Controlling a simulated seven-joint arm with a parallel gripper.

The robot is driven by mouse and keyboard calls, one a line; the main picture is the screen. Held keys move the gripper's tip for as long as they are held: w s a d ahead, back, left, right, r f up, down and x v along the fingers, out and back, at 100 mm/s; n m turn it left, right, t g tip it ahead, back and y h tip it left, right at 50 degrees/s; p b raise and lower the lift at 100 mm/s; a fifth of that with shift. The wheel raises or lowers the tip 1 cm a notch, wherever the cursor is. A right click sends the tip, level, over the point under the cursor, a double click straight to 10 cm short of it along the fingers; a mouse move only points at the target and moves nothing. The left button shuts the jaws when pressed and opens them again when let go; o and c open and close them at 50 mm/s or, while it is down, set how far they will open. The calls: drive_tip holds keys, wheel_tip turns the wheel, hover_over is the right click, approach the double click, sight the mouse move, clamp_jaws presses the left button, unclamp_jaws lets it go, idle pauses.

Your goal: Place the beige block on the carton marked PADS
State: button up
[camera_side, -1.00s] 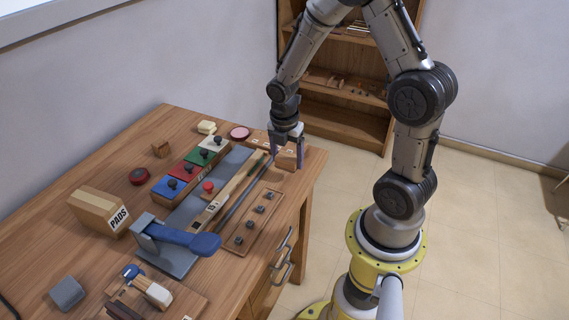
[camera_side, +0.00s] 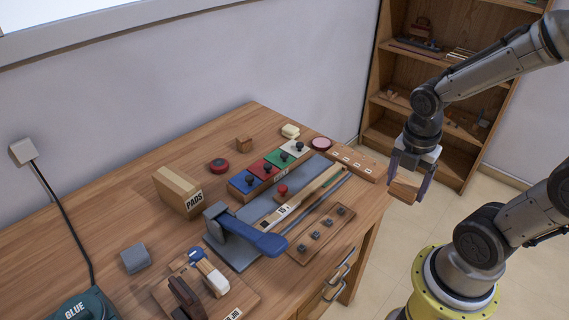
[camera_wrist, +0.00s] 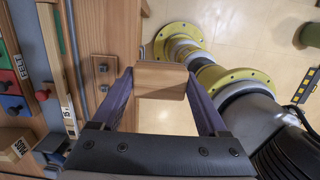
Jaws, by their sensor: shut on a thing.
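The beige block (camera_side: 404,189), with wood grain, is held between the fingers of my gripper (camera_side: 407,193). In the side view they are off the right edge of the table, over the floor. The wrist view shows the block (camera_wrist: 161,79) spanning the gap between both fingers. The carton marked PADS (camera_side: 176,191) is a tan box standing at the left of the table, far from my gripper. Its top looks bare. Part of the carton (camera_wrist: 18,150) shows at the lower left of the wrist view.
Between them lie a row of coloured panels with knobs (camera_side: 268,168), a blue-handled lever (camera_side: 250,234), a long ruler-like bar (camera_side: 300,198) and a wooden strip with dark knobs (camera_side: 322,234). A wooden rack (camera_side: 352,164) sits at the far right edge. A grey block (camera_side: 135,258) lies nearer.

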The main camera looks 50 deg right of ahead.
drive_tip(key=shift+s, duration=0.15)
drive_tip(key=w+a+r+n, duration=0.2)
drive_tip(key=w+r+n, duration=0.15)
drive_tip(key=w, duration=0.35)
drive_tip(key=w+a+r+n+t, duration=0.1)
drive_tip(key=w+r+n, duration=0.1)
drive_tip(key=w+r, duration=0.35)
drive_tip(key=w+a+r+n, duration=0.2)
drive_tip(key=w+n, duration=0.1)
drive_tip(key=w, duration=0.5)
drive_tip(key=n, duration=0.5)
hover_over(191, 178)
drive_tip(key=s, duration=0.1)
drive_tip(key=shift+y, duration=0.4)
drive_tip(key=f, duration=0.9)
drive_tip(key=shift+s+d+f, duration=0.15)
drive_tip(key=shift+d+f, duration=0.05)
drive_tip(key=shift+f, duration=0.2)
drive_tip(key=shift+w+a+f, duration=0.15)
drive_tip(key=shift+w+f, duration=0.45)
drive_tip(key=shift+f, duration=1.65)
